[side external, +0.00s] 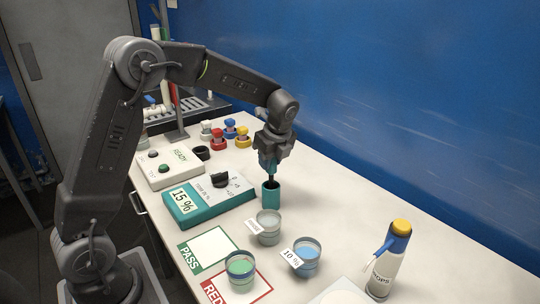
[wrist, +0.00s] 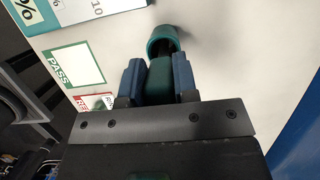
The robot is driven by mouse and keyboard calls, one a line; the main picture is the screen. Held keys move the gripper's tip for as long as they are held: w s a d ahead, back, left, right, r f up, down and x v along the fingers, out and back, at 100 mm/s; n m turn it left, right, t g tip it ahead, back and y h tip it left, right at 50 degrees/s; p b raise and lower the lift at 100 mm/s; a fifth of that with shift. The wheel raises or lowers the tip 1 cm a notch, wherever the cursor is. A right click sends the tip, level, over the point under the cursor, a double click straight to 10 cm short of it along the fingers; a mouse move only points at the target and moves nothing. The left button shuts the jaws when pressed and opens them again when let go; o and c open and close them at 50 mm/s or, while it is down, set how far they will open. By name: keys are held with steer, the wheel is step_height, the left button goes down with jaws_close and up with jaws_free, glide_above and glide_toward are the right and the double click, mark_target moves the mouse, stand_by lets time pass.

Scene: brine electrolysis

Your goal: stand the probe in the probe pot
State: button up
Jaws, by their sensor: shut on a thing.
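The probe (wrist: 160,80) has a dark teal handle, and my gripper (wrist: 159,75) is shut on it, a blue finger on each side. In the side view my gripper (side external: 269,166) points down over the teal probe pot (side external: 271,195). The probe's dark lower part (side external: 270,182) reaches down to the pot's mouth, and its tip is hidden inside. In the wrist view the pot (wrist: 162,36) shows just beyond the probe. I cannot tell whether the probe touches the pot's bottom.
A teal meter (side external: 207,203) reading 15 % stands left of the pot. Beakers, one clear (side external: 268,228), one green (side external: 240,268) and one blue (side external: 307,257), stand in front. A wash bottle (side external: 390,262) stands at right. PASS (side external: 209,249) and RED cards lie at the front.

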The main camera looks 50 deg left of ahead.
steer(key=shift+f, duration=0.1)
steer(key=o, duration=1)
steer(key=v, duration=1.4)
steer(key=s+d+r+n+t+h, duration=0.1)
steer(key=s+d+n, duration=0.1)
steer(key=s+n, duration=0.3)
steer(key=s+d+r+n+t, duration=0.2)
steer(key=s+n, duration=0.1)
steer(key=s, duration=0.4)
steer(key=s+d+f+n+t+h, duration=0.1)
steer(key=s+d+f+n, duration=0.1)
steer(key=s+n, duration=0.3)
steer(key=s+d+f+n+t+h, duration=0.1)
steer(key=s+f+n, duration=0.3)
steer(key=s, duration=0.4)
steer(key=shift+d+n+t, duration=0.3)
steer(key=shift+d+n, duration=0.1)
steer(key=shift+n, duration=0.1)
